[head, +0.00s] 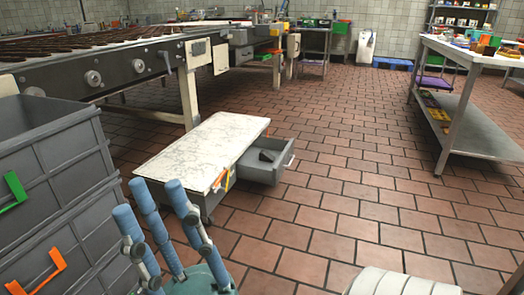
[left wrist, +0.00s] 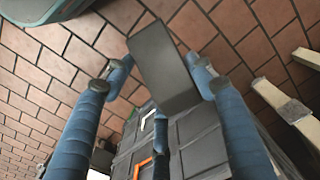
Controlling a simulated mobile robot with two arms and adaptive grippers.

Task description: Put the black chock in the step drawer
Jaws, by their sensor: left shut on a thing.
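The low step (head: 205,145) has a pale marbled top. The left gripper does not show in the head view. My right gripper (head: 160,197) is open and empty at the bottom of the head view, its blue fingers pointing up, apart, in front of the step.
Stacked grey crates (head: 50,150) with a green and an orange clip stand at the left. A long conveyor (head: 110,70) runs behind the step. A steel table (head: 465,50) with colourful items stands at the right. The tiled floor (head: 350,170) right of the drawer is free.

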